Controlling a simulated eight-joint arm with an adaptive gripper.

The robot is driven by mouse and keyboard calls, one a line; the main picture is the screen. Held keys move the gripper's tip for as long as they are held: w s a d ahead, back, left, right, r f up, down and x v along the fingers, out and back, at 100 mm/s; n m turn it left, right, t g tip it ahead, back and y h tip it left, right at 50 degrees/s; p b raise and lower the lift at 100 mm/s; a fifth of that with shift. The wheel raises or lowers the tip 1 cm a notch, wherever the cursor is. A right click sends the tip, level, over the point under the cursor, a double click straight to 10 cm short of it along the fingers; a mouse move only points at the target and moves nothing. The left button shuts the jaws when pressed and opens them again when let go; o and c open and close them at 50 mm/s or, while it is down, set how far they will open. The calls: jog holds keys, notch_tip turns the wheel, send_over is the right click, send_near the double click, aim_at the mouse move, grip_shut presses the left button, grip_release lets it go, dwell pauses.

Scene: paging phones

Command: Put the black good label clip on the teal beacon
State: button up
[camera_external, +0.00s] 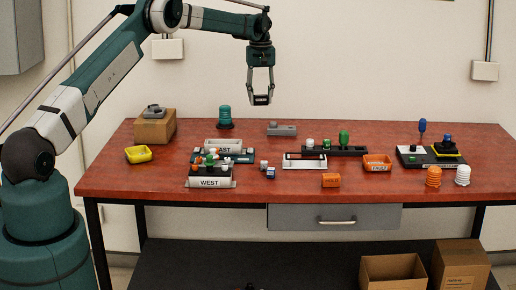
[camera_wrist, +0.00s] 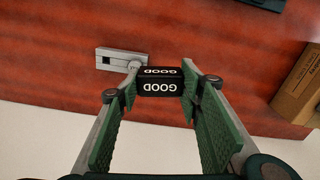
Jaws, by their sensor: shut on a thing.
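The black label clip (camera_external: 261,100), marked GOOD, is held between the fingertips of my gripper (camera_external: 260,91), well above the back of the table. In the wrist view the clip (camera_wrist: 160,80) sits crosswise between both fingers of my gripper (camera_wrist: 160,88), its white lettering upside down. The teal beacon (camera_external: 225,116) stands upright at the back of the table, lower than my gripper and to its left. I do not make out the beacon in the wrist view.
A grey block (camera_external: 282,129) lies below my gripper; it also shows in the wrist view (camera_wrist: 118,60). A cardboard box (camera_external: 155,127) stands at the back left. EAST and WEST (camera_external: 210,183) trays hold small parts. A yellow bin (camera_external: 139,154) and orange bin (camera_external: 377,163) sit on the red tabletop (camera_external: 110,178).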

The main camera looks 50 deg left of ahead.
notch_tip(320, 180, up, 6)
jog(key=m, duration=0.2)
send_over(225, 106)
jog(key=shift+p, duration=0.35)
jog(key=shift+f, duration=3.1)
jog(key=shift+f, duration=1.85)
jog(key=shift+f, duration=0.2)
jog(key=o, duration=0.8)
jog(key=shift+c, duration=0.2)
